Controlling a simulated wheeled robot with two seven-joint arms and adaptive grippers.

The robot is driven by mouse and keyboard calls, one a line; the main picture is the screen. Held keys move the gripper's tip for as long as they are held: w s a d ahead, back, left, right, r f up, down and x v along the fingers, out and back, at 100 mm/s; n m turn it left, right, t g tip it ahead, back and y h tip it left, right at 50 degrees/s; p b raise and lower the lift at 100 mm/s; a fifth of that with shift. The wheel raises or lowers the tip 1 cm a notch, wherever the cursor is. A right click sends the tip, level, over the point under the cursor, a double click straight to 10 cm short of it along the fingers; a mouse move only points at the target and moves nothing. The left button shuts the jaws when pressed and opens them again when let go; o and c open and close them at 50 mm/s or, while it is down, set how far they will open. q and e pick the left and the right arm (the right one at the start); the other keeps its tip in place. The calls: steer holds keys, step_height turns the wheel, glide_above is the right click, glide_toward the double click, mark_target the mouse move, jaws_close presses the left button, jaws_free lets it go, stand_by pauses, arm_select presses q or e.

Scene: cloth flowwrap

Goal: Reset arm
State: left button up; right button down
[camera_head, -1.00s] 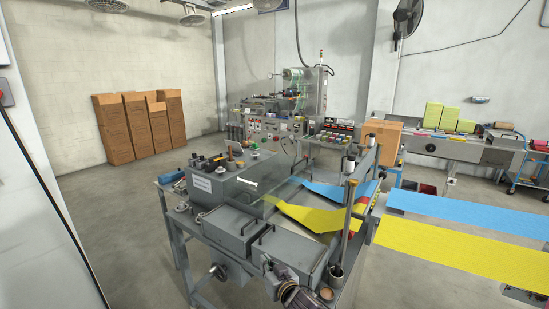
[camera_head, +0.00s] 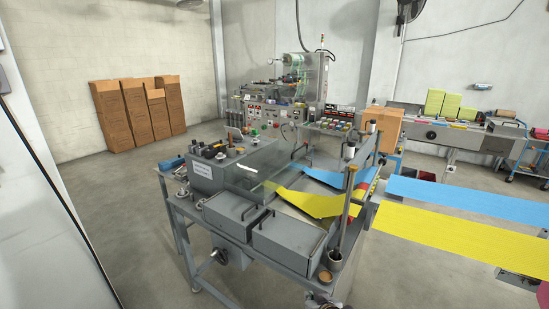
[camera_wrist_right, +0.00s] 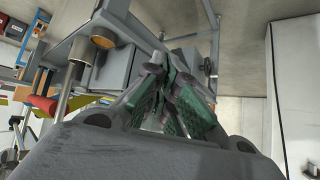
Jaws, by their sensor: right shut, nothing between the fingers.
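My right gripper (camera_wrist_right: 172,82) shows in the right wrist view, with its green-padded dark fingers drawn together and nothing between them. It appears upside down in front of the grey machine table (camera_wrist_right: 195,42), and I cannot tell its exact distance from it. My left gripper is in neither view.
The grey machine bench (camera_head: 195,218) stands close in front, with a steel post (camera_head: 345,210) at its right. A yellow cloth strip (camera_head: 450,235) and a blue strip (camera_head: 460,195) run off right. Cardboard boxes (camera_head: 140,112) stand by the left wall. Floor at left is clear.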

steer(key=s+d+f+g+h, duration=0.1)
steer(key=s+d+g, duration=0.2)
steer(key=s+d, duration=0.45)
steer(key=s+d+f+g+h, duration=0.15)
steer(key=s+d, duration=0.25)
steer(key=s, duration=0.7)
step_height(320, 180, down, 35)
steer(key=s+g+b, duration=0.2)
steer(key=s+d+f+b, duration=0.1)
steer(key=s+d+f, duration=0.1)
steer(key=s+f, duration=0.9)
steer(key=s+d+f+g, duration=0.1)
steer(key=s+d+f, duration=0.1)
steer(key=s+f, duration=0.9)
steer(key=shift+s+n+b, duration=0.2)
steer(key=shift+n+b, duration=0.15)
steer(key=shift+n, duration=0.05)
steer(key=shift+d+g+y, duration=0.1)
steer(key=shift+g+y, duration=0.15)
